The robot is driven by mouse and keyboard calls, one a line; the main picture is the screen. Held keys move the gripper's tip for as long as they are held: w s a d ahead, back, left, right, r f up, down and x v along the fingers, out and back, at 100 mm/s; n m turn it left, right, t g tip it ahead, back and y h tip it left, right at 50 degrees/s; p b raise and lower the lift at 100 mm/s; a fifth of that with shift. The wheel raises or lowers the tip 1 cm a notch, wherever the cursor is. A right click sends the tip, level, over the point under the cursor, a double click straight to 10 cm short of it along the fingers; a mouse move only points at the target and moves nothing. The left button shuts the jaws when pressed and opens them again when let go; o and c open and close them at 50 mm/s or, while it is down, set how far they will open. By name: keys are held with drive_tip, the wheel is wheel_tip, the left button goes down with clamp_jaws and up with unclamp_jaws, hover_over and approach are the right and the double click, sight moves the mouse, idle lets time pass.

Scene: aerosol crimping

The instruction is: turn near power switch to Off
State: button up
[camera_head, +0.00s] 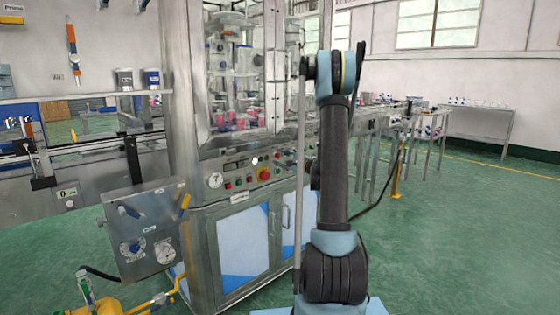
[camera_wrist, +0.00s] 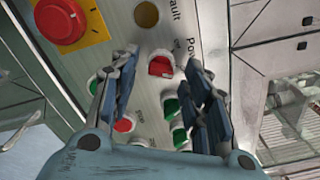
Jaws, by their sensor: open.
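A red switch (camera_wrist: 161,66) sits on the grey control panel in the wrist view, beside partly hidden lettering that begins "Po". Smaller lettering beside it is too blurred to read surely, and its exact turn position is unclear. My gripper (camera_wrist: 162,58) is open and empty, with one finger on either side of the red switch. I cannot tell whether the fingers touch it. In the head view my arm rises in front of the machine, and the gripper itself is hidden or too small to make out.
A large red emergency button (camera_wrist: 62,20) on a yellow plate lies left of the gripper. A dark yellow lamp (camera_wrist: 146,14) marked "Fault" is above the switch. Green and red buttons (camera_wrist: 123,124) sit below. The glass-fronted machine (camera_head: 240,80) fills the middle; green floor (camera_head: 470,230) is free at right.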

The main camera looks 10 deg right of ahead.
drive_tip(key=shift+w+a, duration=0.4)
drive_tip(key=shift+w, duration=0.1)
drive_tip(key=shift+c, duration=0.5)
clamp_jaws()
drive_tip(key=shift+s+a+n, duration=0.1)
drive_tip(key=shift+n, duration=0.3)
drive_tip(key=n, duration=0.4)
drive_tip(key=shift+s+f+n, duration=0.1)
drive_tip(key=shift+n, duration=0.2)
drive_tip(key=n, duration=0.5)
idle(1.1)
